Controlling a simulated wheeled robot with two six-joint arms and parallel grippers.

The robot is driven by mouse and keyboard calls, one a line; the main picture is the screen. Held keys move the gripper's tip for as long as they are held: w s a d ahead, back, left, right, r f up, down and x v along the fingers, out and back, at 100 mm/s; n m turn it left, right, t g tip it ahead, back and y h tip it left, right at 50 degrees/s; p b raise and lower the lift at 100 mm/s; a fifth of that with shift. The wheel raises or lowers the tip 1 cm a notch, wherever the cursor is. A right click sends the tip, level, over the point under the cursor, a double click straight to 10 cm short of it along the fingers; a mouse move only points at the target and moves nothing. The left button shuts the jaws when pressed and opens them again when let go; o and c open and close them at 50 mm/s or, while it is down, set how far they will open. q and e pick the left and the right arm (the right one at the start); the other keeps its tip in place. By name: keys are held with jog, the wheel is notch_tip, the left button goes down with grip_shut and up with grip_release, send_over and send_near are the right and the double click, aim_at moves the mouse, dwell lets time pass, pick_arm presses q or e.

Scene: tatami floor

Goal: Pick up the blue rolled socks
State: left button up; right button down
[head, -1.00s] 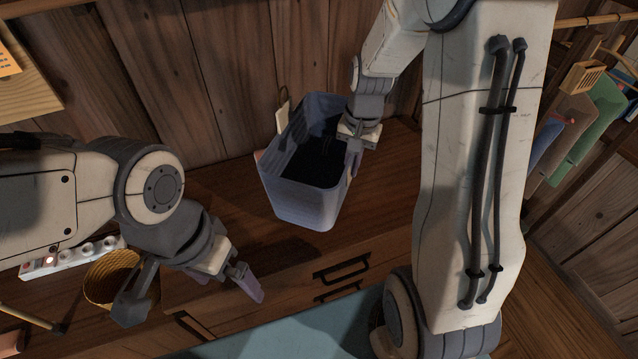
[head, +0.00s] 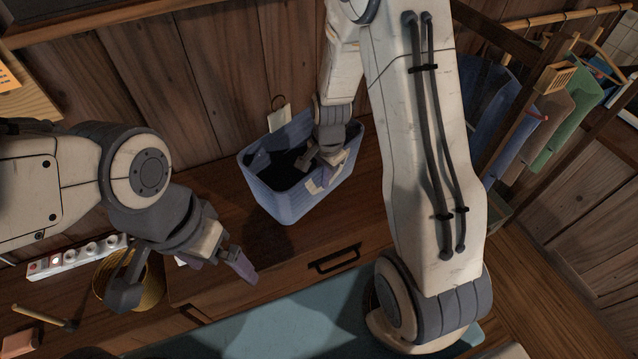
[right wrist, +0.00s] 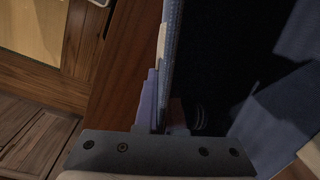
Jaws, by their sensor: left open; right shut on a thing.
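No blue rolled socks can be made out in either view. A blue-grey bin (head: 285,200) stands on the wooden cabinet top, its inside mostly dark. My right gripper (head: 318,168) is at the bin's right side in the head view. In the right wrist view my right gripper (right wrist: 164,115) has its fingers on either side of the bin's thin wall (right wrist: 171,50), shut on it. Faint pale stripes show inside the bin, too dark to identify. My left gripper (head: 185,280) is open and empty, over the cabinet's left part, apart from the bin.
A yellow wicker basket (head: 150,288) and a white power strip (head: 78,257) lie at left, near a wooden-handled tool (head: 40,316). A pale tag (head: 279,118) hangs behind the bin. Clothes (head: 575,115) hang on a rack at right. A drawer handle (head: 334,259) is in front.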

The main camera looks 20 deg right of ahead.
aim_at(320, 193)
jog(key=shift+w+a+f, duration=0.2)
jog(key=shift+w+a, duration=0.05)
jog(key=shift+a, duration=0.05)
jog(key=shift+f, duration=0.25)
notch_tip(320, 193, down, 3)
jog(key=shift+f+p, duration=0.15)
jog(key=shift+p, duration=0.25)
jog(key=shift+f, duration=0.25)
jog(key=shift+f, duration=0.15)
jog(key=c, duration=1)
grip_release()
